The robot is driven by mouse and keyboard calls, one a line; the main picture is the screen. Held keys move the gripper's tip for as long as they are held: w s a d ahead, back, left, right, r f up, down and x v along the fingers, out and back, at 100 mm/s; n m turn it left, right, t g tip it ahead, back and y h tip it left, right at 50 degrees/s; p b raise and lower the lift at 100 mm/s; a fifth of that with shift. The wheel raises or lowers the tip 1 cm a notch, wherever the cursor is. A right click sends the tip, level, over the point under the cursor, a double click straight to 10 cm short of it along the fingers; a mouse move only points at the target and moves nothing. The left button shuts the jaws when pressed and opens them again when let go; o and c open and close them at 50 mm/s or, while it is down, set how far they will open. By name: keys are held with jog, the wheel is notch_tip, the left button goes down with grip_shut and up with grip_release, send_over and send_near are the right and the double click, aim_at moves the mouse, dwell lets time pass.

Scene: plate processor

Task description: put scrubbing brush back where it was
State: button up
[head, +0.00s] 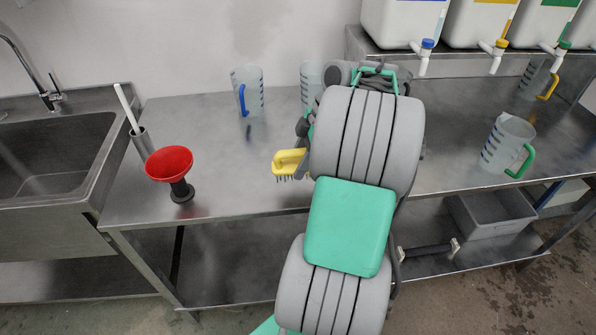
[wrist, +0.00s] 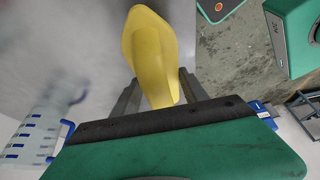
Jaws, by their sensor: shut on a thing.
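The scrubbing brush (head: 287,162) is yellow with dark bristles facing down. In the head view it shows just left of my arm, above the steel table (head: 220,188); whether the bristles touch the table I cannot tell. In the wrist view the brush (wrist: 152,55) extends forward from between my two fingers. My gripper (wrist: 158,88) is shut on it. In the head view my arm hides the right part of the brush and most of my gripper (head: 303,160).
A red funnel (head: 169,163) on a dark stand and a holder with a white-handled tool (head: 126,108) stand left, beside the sink (head: 52,155). Measuring jugs stand behind, one with a blue handle (head: 247,90), and at right, one with a green handle (head: 507,143). Containers with taps (head: 405,22) sit above.

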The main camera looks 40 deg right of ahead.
jog(key=f, duration=0.1)
jog(key=w+f, duration=0.1)
jog(key=f, duration=0.1)
jog(key=shift+w+d+f, duration=0.15)
jog(key=shift+d+f, duration=0.15)
jog(key=shift+f, duration=0.5)
jog(key=shift+f, duration=0.25)
jog(key=o, duration=1.3)
jog(key=shift+r, duration=0.1)
